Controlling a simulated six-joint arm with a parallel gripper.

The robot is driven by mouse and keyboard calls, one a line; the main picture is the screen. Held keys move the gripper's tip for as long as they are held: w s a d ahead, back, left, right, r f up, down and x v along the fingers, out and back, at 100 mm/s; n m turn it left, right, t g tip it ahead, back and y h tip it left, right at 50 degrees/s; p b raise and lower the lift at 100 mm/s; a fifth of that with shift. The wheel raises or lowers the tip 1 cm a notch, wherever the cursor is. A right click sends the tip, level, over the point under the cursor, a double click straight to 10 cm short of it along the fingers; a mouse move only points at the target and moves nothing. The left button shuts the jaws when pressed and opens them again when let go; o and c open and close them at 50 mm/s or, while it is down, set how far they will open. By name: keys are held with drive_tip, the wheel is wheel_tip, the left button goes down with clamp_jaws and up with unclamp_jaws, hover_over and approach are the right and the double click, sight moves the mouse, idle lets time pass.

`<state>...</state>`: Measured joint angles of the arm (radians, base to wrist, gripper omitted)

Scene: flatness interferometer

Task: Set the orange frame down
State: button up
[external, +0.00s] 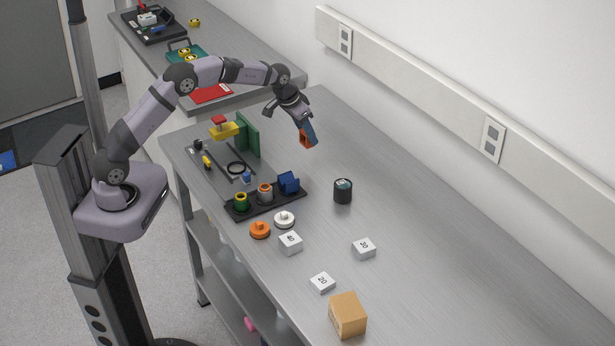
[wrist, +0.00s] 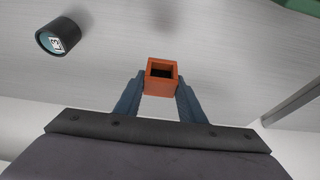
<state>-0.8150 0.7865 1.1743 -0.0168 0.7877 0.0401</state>
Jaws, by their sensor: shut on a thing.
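The orange frame (wrist: 161,86) is a small square-mouthed, hollow piece, held between the two blue fingers in the wrist view. My gripper (wrist: 160,92) is shut on it. In the external view my gripper (external: 306,136) hangs above the far half of the metal table, with the orange frame (external: 305,142) at its fingertips, partly hidden by a blue finger. The frame appears to be off the table surface, though its exact height is hard to tell.
A dark cylinder (external: 343,191) with a teal top stands nearby and shows in the wrist view (wrist: 58,36). A black tray (external: 265,200) holds coloured parts. A green upright plate (external: 248,134) stands left. White blocks (external: 364,248) and a cardboard box (external: 347,315) lie nearer. The tabletop beneath the gripper looks clear.

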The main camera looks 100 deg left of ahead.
sight(304, 146)
drive_tip(key=shift+f+p, duration=1.25)
drive_tip(key=shift+f, duration=2.55)
drive_tip(key=shift+f, duration=0.2)
drive_tip(key=o, duration=1.1)
drive_tip(key=shift+r, duration=0.15)
drive_tip(key=shift+s+r, duration=0.1)
drive_tip(key=shift+r, duration=0.3)
drive_tip(key=b+v, duration=0.3)
drive_tip(key=v, duration=0.8)
drive_tip(key=shift+d+r+b, duration=0.1)
drive_tip(key=shift+b, duration=0.25)
